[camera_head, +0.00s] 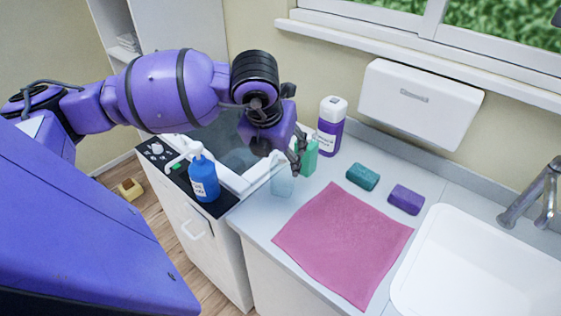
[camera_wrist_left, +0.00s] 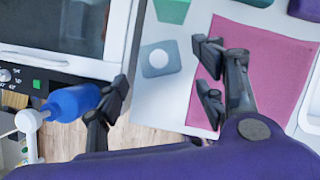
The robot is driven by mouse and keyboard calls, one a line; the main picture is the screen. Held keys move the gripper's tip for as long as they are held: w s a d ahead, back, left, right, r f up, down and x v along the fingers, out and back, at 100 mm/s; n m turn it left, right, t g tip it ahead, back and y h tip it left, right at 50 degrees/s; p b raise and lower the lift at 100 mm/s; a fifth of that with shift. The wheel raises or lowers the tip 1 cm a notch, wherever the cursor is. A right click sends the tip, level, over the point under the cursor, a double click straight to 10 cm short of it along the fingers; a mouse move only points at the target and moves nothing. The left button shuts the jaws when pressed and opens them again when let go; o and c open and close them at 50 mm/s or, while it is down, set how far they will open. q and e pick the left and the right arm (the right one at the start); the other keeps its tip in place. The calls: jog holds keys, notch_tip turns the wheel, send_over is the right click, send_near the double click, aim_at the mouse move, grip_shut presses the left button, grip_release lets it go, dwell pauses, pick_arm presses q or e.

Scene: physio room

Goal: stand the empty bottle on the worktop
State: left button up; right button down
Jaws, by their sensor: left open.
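The empty bottle appears to be the pale, see-through one (camera_head: 282,182) at the left end of the worktop (camera_head: 262,217). From above, in the left wrist view, the bottle (camera_wrist_left: 158,62) shows a square grey-blue outline with a round white cap, so it looks upright on the worktop. My left gripper (camera_head: 297,153) is above and close to it in the head view. In the left wrist view the gripper (camera_wrist_left: 162,86) is open and empty, its fingers spread wide to either side of the bottle. My right gripper is not in view.
A green bottle (camera_head: 309,158) and a purple-and-white bottle (camera_head: 331,127) stand close behind. A blue pump bottle (camera_head: 203,178) stands left on the appliance. A pink cloth (camera_head: 342,240), teal sponge (camera_head: 362,177), purple sponge (camera_head: 406,199) and sink (camera_head: 480,265) lie right.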

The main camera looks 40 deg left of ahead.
pick_arm(q)
jog(key=v, duration=0.6)
